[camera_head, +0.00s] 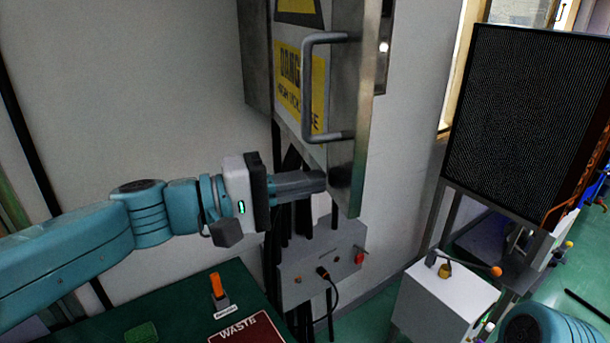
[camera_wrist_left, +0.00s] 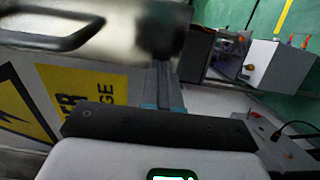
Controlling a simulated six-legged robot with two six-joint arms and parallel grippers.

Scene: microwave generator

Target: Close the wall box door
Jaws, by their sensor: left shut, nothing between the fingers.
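The wall box door (camera_head: 348,110) is a grey metal panel with a U-shaped handle (camera_head: 308,88). It stands ajar, swung out from the wall box (camera_head: 257,55), with a yellow danger sign (camera_head: 290,75) showing behind the handle. My left gripper (camera_head: 322,181) is shut and empty, with its fingertips close to the lower part of the door, below the handle. I cannot tell whether they touch it. In the left wrist view the handle (camera_wrist_left: 60,35) is at the upper left and the sign (camera_wrist_left: 70,95) is below it. My right gripper is out of view.
A grey socket panel (camera_head: 320,262) with a red button and cables is below the box. A green table (camera_head: 175,305) with a waste sign is at the lower left. A white cabinet (camera_head: 435,305) and a large dark mesh panel (camera_head: 525,110) stand at the right.

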